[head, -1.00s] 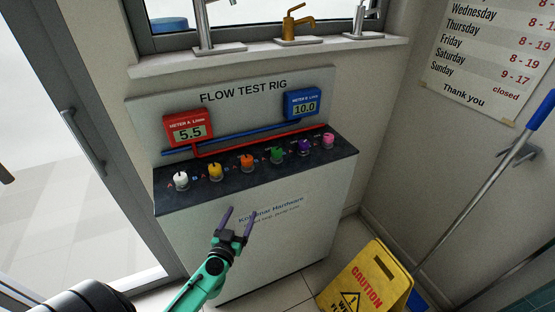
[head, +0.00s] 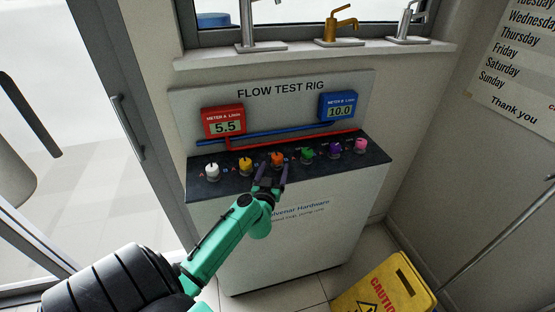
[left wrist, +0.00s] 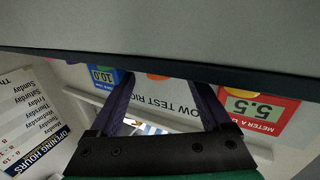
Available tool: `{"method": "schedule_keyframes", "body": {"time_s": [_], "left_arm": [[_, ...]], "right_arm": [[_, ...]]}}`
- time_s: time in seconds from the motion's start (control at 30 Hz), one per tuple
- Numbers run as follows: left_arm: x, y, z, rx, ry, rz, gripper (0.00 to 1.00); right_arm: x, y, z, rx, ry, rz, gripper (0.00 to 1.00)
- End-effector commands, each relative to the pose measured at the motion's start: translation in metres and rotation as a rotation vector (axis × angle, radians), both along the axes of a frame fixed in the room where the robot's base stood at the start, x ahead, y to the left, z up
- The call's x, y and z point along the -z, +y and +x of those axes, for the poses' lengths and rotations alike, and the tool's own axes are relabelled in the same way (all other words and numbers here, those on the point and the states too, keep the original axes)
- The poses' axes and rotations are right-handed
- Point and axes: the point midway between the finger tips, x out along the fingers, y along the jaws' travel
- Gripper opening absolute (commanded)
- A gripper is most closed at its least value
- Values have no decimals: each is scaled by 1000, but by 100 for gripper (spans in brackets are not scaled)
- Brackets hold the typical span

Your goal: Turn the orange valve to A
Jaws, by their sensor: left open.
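The orange valve (head: 277,159) is the third knob from the left in the row on the rig's dark top (head: 340,164), between the yellow and green knobs. My left gripper (head: 273,174) is open and empty. Its purple fingers point at the rig just in front of and below the orange valve in the head view. I cannot tell whether they touch the rig. In the left wrist view the open fingers (left wrist: 162,88) reach up to the dark edge of the top, and the orange valve itself is not clear. My right gripper is not in view.
White (head: 212,171), yellow (head: 245,166), green (head: 308,151), purple (head: 335,147) and pink (head: 361,146) knobs share the row. Red meter A (head: 223,121) reads 5.5 and blue meter B (head: 339,106) reads 10.0. A yellow caution sign (head: 385,288) stands at the lower right.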

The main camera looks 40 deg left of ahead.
Motion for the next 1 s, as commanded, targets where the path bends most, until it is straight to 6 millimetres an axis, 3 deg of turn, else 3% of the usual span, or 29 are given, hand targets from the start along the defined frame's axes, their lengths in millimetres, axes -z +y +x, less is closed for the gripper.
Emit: {"method": "schedule_keyframes", "body": {"time_s": [0.2, 0.53, 0.57, 0.77, 1.0], "left_arm": [[1, 22, 41, 0, -1, 0, 82], [0, 26, 49, 2, 0, 0, 82], [0, 26, 49, 2, 0, 0, 78], [0, 26, 49, 2, 0, 0, 1], [0, 26, 49, -11, 0, 0, 0]], "right_arm": [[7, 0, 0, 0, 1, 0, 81], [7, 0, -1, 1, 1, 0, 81], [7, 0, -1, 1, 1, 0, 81], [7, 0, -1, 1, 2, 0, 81], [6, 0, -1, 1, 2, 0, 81]]}}
